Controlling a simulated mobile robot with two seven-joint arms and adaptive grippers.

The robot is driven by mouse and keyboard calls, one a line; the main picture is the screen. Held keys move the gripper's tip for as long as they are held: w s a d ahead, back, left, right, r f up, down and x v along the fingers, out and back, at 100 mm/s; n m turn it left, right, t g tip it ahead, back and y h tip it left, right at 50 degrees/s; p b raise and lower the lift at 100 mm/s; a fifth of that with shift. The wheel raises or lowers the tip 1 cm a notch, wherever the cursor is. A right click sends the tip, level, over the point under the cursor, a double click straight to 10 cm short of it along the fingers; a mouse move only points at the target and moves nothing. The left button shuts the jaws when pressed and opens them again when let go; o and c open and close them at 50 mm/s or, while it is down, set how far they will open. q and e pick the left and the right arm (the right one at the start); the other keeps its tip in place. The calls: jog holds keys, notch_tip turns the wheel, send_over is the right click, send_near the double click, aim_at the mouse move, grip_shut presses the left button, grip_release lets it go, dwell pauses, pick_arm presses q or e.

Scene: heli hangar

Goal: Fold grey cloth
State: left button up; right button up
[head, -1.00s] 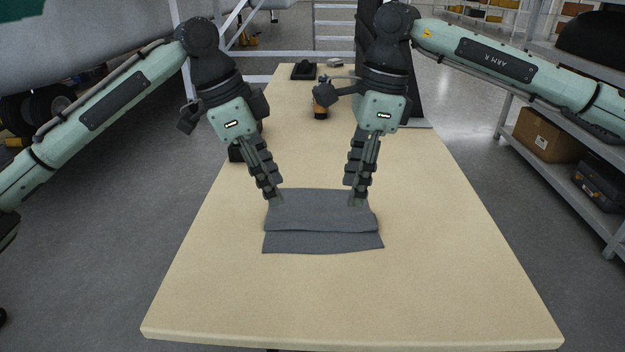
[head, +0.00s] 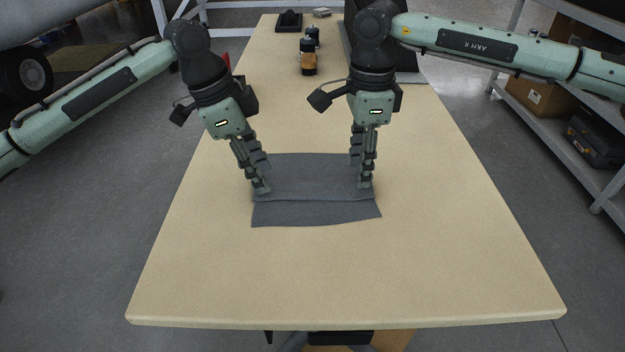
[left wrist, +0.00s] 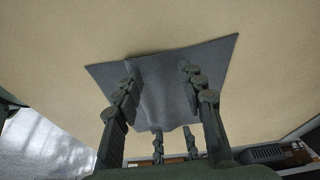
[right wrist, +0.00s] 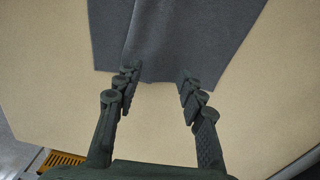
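The grey cloth (head: 314,212) lies on the table, with a layer edge or crease running left to right across it. A near strip lies in front of that line, and the far part looks mostly flat. My left gripper (head: 262,176) is over the left side of the cloth, its near fingertip at the line. My right gripper (head: 362,170) is over the right side, likewise at the line. In the left wrist view, the left fingers (left wrist: 158,78) are apart with cloth (left wrist: 205,58) between and beyond them. In the right wrist view, the right fingers (right wrist: 158,78) are apart around the cloth's side edge.
The wooden table (head: 330,280) is clear in front of and beside the cloth. Dark bottles with an orange-brown part (head: 308,62) stand further back. A black tray-like item (head: 288,22) lies at the far end. A shelf with boxes stands right of the table.

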pick_arm(q)
jog(key=shift+f, duration=0.15)
pick_arm(e)
jog(key=shift+f, duration=0.2)
pick_arm(q)
jog(key=shift+f+b, duration=0.4)
jog(key=shift+b, duration=0.1)
pick_arm(e)
jog(key=shift+f, duration=0.4)
pick_arm(q)
jog(key=shift+r, duration=0.15)
pick_arm(e)
jog(key=shift+r, duration=0.15)
jog(key=shift+f, duration=0.3)
pick_arm(q)
jog(key=c, duration=0.5)
pick_arm(e)
jog(key=c, duration=0.5)
pick_arm(q)
grip_shut()
pick_arm(e)
jog(key=shift+f, duration=0.1)
grip_shut()
jog(key=shift+s+f, duration=0.1)
